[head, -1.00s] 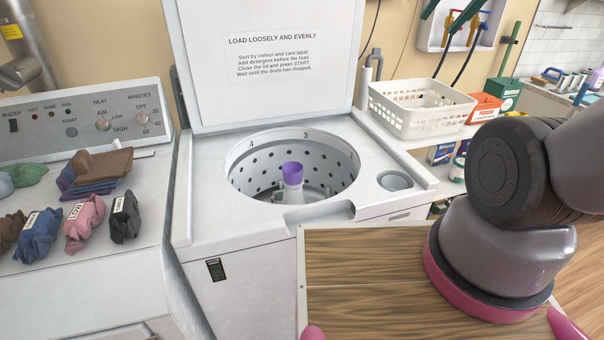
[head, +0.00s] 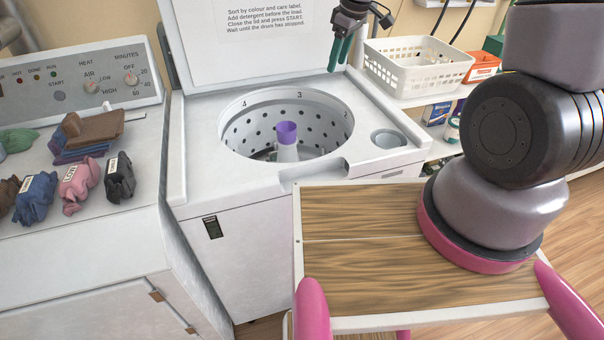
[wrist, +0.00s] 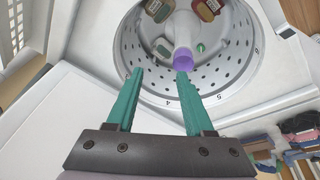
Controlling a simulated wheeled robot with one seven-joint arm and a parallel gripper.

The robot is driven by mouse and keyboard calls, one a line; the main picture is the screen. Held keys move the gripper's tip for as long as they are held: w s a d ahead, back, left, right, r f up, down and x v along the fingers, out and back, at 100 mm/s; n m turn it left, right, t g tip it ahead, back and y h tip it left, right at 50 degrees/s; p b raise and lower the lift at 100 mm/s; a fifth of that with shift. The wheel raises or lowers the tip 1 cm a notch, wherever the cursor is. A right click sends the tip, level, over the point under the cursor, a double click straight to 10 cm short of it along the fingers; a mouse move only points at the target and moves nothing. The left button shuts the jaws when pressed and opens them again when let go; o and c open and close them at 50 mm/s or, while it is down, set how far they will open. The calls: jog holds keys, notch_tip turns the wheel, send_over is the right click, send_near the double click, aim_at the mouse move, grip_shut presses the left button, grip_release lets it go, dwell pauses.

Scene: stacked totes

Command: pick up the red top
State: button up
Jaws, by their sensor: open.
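A dark red bundle with a pale label (wrist: 207,9) lies in the washer drum (wrist: 234,72) at the top of the wrist view, partly cut off by the frame edge. It looks like the red top. In the head view the drum's front wall hides it. My gripper (wrist: 160,74) has its green fingers apart with nothing between them. In the head view my gripper (head: 340,54) hangs above the back right of the drum opening, in front of the raised lid (head: 250,50).
A purple-topped agitator post (head: 287,136) stands mid-drum. Other bundles lie in the drum, including a brown and green one (wrist: 158,10). A white basket (head: 418,70) stands on the right shelf. Several bundles, including a pink one (head: 78,182), lie on the left machine.

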jog(key=s+a+f+n+g, duration=0.1)
jog(key=s+a+f+n, duration=0.1)
jog(key=f, duration=1)
jog(key=s+a+f+n+g, duration=0.1)
jog(key=s+a+f+n, duration=0.2)
jog(key=f, duration=1)
jog(key=s+a+f+n+g, duration=0.1)
jog(key=a+f+n, duration=0.4)
jog(key=f, duration=0.7)
jog(key=shift+s+f+n, duration=0.25)
jog(key=shift+s+n, duration=0.15)
jog(key=shift+s, duration=0.35)
jog(key=shift+s+a+f, duration=0.1)
jog(key=shift+f, duration=1.45)
jog(key=shift+s+a+f, duration=0.1)
jog(key=shift+f, duration=1.4)
jog(key=shift+c, duration=0.3)
grip_shut()
